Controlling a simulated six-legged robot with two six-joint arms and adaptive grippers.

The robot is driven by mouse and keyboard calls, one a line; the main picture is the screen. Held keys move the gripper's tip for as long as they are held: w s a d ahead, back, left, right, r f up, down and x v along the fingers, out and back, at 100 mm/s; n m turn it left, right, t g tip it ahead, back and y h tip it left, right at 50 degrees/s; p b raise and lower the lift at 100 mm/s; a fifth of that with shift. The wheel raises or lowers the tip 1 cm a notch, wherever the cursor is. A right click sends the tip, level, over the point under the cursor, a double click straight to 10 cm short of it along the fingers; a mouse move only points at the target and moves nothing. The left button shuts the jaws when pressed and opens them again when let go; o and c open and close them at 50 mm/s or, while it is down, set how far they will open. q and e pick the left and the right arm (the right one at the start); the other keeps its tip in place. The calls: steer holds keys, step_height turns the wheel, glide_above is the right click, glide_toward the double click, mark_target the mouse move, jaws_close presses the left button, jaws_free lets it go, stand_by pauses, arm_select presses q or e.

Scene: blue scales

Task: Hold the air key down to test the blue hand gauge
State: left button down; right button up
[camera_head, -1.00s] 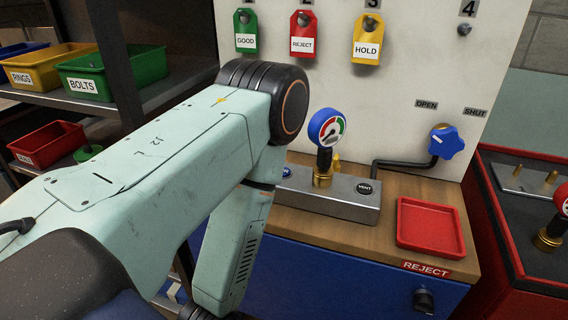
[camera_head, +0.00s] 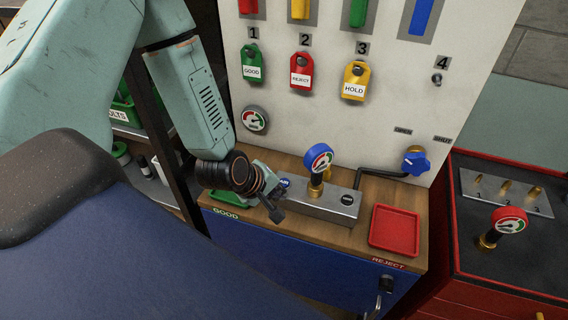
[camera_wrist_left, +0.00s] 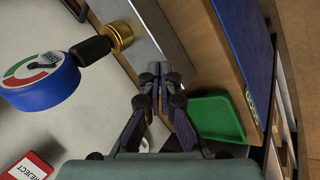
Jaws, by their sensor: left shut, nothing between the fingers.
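The blue hand gauge (camera_head: 318,157) stands upright on its brass fitting (camera_head: 315,190) on the grey metal test block (camera_head: 330,206). It also shows at the left of the wrist view (camera_wrist_left: 40,82); its needle reading is too small to tell. The blue air key (camera_head: 284,182) is at the block's left end, partly covered by my gripper. My left gripper (camera_head: 276,208) is shut and empty, just in front of that end. In the wrist view its fingertips (camera_wrist_left: 160,70) are together beside the block; the key is not seen there, and contact cannot be told. My right gripper is out of view.
The vent key (camera_head: 347,199) is at the block's right end. A red tray (camera_head: 395,230) lies right of it, a green tray (camera_wrist_left: 212,118) left. A blue valve knob (camera_head: 415,162) and hanging tags are on the white panel.

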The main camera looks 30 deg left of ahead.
arm_select(q)
steer(key=w+a+r+n+t+p, duration=0.2)
steer(key=w+r+n, duration=0.4)
steer(key=n, duration=0.5)
step_height(320, 180, up, 2)
steer(key=shift+a+r+p, duration=0.1)
steer(key=shift+a+p, duration=0.35)
steer(key=shift+a, duration=0.05)
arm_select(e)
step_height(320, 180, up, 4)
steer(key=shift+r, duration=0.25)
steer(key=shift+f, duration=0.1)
arm_select(q)
steer(key=b, duration=0.6)
glide_above(282, 184)
step_height(282, 184, down, 7)
steer(key=shift+f, duration=0.2)
steer(key=shift+f+b, duration=0.75)
steer(key=shift+b, duration=0.1)
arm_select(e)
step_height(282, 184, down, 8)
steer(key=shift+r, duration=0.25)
arm_select(q)
steer(key=shift+f+b, duration=0.4)
steer(key=shift+b, duration=0.2)
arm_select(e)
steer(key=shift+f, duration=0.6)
